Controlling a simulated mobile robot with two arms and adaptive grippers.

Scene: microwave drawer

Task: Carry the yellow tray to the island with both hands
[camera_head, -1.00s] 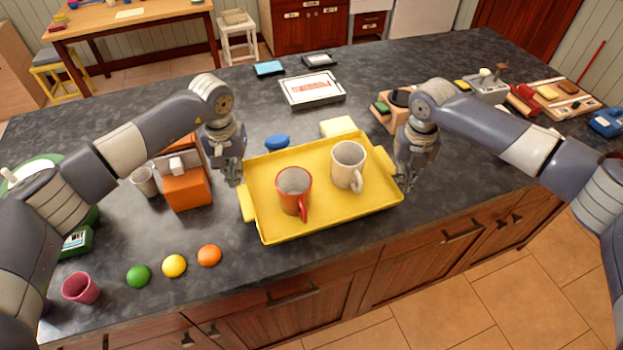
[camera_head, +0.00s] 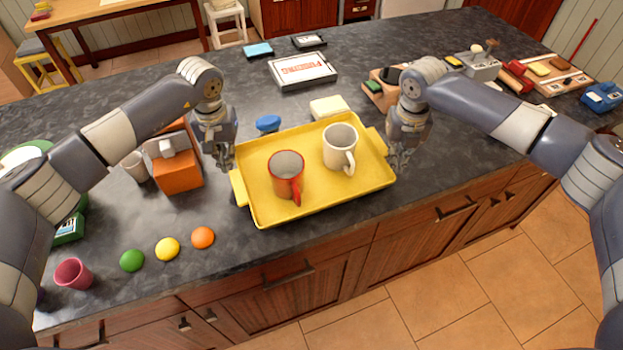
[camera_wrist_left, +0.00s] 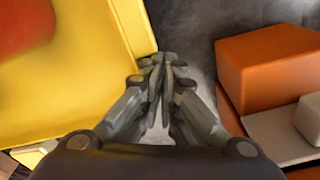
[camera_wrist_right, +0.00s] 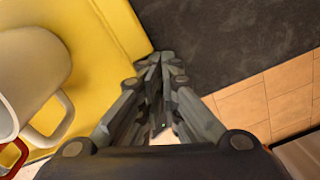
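The yellow tray (camera_head: 320,196) is over the dark counter near its front edge, carrying a red mug (camera_head: 286,172) and a white mug (camera_head: 340,145). I cannot tell whether it rests on the counter. My left gripper (camera_head: 226,163) is by the tray's left handle (camera_head: 238,188). In the left wrist view its fingers (camera_wrist_left: 163,66) are together beside the tray's yellow edge, with nothing seen between them. My right gripper (camera_head: 397,165) is by the right handle (camera_head: 377,141). Its fingers (camera_wrist_right: 160,66) are also together beside the yellow edge, with nothing seen between them.
An orange box (camera_head: 178,174) stands left of my left gripper. Green (camera_head: 132,260), yellow (camera_head: 167,249) and orange (camera_head: 203,238) balls and a pink cup (camera_head: 73,273) lie front left. A blue object (camera_head: 268,123) and a pale block (camera_head: 329,107) are behind the tray.

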